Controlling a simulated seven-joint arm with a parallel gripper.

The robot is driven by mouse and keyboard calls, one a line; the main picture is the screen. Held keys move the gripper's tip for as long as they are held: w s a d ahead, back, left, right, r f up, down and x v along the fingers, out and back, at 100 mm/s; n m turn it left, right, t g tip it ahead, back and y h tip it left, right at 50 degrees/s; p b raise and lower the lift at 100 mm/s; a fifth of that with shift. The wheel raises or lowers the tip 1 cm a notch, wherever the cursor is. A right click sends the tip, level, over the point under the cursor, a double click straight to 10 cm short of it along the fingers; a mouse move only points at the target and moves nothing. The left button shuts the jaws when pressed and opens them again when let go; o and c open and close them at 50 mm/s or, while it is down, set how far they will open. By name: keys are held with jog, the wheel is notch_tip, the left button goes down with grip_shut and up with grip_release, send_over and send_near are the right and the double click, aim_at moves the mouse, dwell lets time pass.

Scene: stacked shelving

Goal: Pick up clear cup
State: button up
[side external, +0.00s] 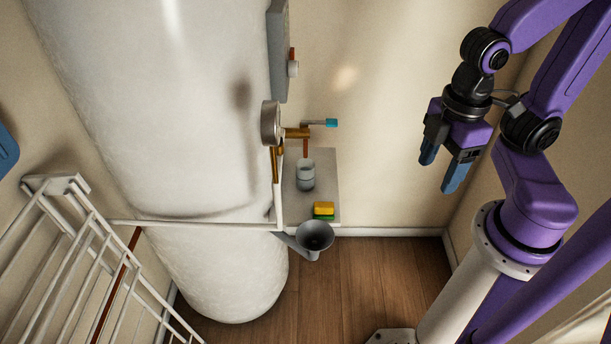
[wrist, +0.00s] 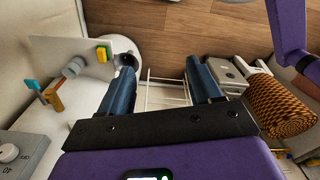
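A clear, greyish cup (side external: 306,174) stands on a small light shelf plate (side external: 326,166) beside the big white tank, in the middle of the side view. In the wrist view the cup (wrist: 73,67) is small, at the left, outside the space between my fingers. My gripper (side external: 441,170) has blue fingers. It is well to the right of the cup in the side view, apart from it. In the wrist view my gripper (wrist: 159,68) has its two fingers wide apart with nothing between them.
A yellow-green sponge (side external: 324,210) lies by the cup on the plate. A grey funnel (side external: 315,237) is below. A brass valve with a teal handle (side external: 331,123) and a gauge (side external: 270,123) are above. A wire rack (side external: 75,245) and a woven basket (wrist: 283,105) also show.

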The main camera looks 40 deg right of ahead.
jog(key=o, duration=0.3)
jog(key=shift+o, duration=0.2)
